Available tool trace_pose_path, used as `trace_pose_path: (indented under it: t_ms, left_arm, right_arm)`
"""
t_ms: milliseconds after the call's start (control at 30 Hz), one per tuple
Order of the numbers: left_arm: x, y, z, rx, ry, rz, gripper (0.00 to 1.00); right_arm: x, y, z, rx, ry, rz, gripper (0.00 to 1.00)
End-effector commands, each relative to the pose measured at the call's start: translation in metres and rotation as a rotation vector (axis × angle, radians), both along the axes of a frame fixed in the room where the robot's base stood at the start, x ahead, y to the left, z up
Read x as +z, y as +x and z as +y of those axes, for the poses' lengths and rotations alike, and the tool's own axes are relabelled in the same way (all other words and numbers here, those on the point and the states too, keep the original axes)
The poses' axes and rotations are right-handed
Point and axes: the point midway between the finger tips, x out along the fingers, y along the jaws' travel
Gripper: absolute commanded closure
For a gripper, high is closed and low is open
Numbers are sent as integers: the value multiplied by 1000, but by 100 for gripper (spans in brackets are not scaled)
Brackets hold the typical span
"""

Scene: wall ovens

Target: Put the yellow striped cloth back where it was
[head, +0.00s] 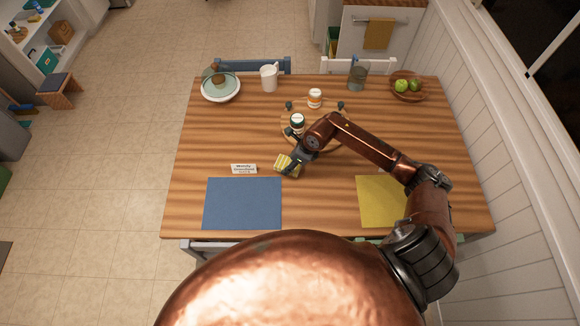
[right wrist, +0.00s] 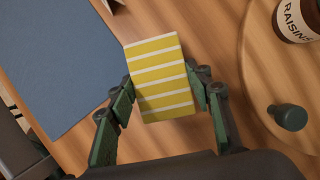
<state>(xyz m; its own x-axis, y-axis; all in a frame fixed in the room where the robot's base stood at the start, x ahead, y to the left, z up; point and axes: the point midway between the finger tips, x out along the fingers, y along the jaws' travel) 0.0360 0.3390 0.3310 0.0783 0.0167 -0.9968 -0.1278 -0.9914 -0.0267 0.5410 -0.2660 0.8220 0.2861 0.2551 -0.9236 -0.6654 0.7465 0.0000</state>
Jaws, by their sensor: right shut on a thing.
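The yellow striped cloth (head: 283,160) is a small folded block with white stripes. My right gripper (head: 290,168) is shut on it, near the middle of the wooden table (head: 215,135), just beyond the blue mat. In the right wrist view the cloth (right wrist: 160,72) sits between the two green fingers of my right gripper (right wrist: 166,86), which touch its sides. Whether the cloth rests on the tabletop or hangs slightly above it, I cannot tell. My left gripper is not in view.
A blue mat (head: 242,204) and a yellow mat (head: 378,202) lie along the near edge. A small white label card (head: 243,169) is left of the cloth. A round board with jars (head: 297,122) stands just beyond. A plain yellow towel (head: 378,34) hangs at the back.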

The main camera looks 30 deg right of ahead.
Motion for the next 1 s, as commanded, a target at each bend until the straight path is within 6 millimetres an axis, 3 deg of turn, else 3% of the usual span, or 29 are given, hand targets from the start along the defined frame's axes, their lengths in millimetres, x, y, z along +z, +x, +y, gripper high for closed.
trace_pose_path:
  t_ms: [300, 633, 667, 900, 1000]
  left_arm:
    - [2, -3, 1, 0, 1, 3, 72]
    - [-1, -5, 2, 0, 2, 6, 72]
    - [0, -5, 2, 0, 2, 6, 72]
    - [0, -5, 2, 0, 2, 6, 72]
    - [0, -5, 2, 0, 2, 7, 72]
  right_arm:
    - [-34, 4, -2, -2, 2, 2, 76]
    - [-38, 4, -3, 0, -1, 1, 76]
    - [-38, 4, -3, 0, -1, 1, 52]
    - [-38, 4, -3, -1, 0, 0, 36]
    - [-38, 4, -3, -1, 0, 0, 36]
